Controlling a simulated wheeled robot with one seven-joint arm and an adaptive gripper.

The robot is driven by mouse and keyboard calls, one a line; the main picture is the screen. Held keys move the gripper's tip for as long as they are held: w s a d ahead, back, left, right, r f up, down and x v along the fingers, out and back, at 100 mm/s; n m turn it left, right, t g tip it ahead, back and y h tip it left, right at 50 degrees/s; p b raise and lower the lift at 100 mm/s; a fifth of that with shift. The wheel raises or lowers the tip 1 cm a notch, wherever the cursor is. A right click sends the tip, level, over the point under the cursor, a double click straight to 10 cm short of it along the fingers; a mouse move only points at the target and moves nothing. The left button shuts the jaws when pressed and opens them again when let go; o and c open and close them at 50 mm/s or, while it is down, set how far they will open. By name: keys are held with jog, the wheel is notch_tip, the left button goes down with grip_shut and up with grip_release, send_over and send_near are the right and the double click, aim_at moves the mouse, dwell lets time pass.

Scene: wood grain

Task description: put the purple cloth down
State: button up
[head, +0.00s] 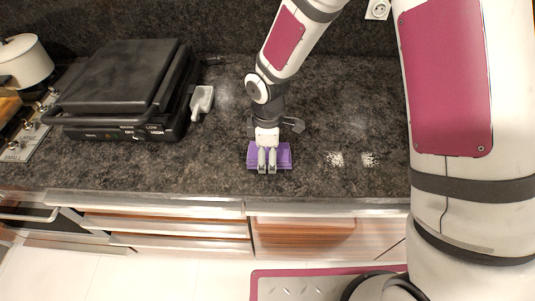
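The purple cloth (285,155) is a small folded rectangle over the dark stone counter, near its front edge. It shows on both sides of my gripper (267,168). My gripper points down at the middle of the cloth, with its two pale fingers close together and the cloth between and behind them. The fingers hide part of the cloth. From this view I cannot tell whether the cloth touches the counter or is slightly above it.
A black electric grill (125,88) stands on the counter at the left, with a small white scoop (202,101) beside it. A pale pot (25,62) sits on the stove at far left. The counter (345,125) right of the cloth is clear.

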aim_at(267, 151)
notch_tip(267, 151, up, 13)
jog(key=s+d+r+m+t, duration=0.1)
jog(key=s+d+r+m, duration=0.25)
jog(key=d+r, duration=0.25)
jog(key=s+d+r+m+t, duration=0.1)
jog(key=s+d+r+m, duration=0.1)
jog(key=d+r+m, duration=0.4)
jog(key=s+d+r+m+t, duration=0.1)
jog(key=s+d+r+m, duration=0.2)
jog(key=s, duration=0.3)
jog(key=s+d+r+m+t, duration=0.2)
jog(key=s+d+r+m, duration=0.1)
jog(key=s+m, duration=0.2)
jog(key=shift+s+d+r, duration=0.25)
jog(key=shift+s+d, duration=0.15)
jog(key=shift+s, duration=0.3)
jog(key=shift+o, duration=0.6)
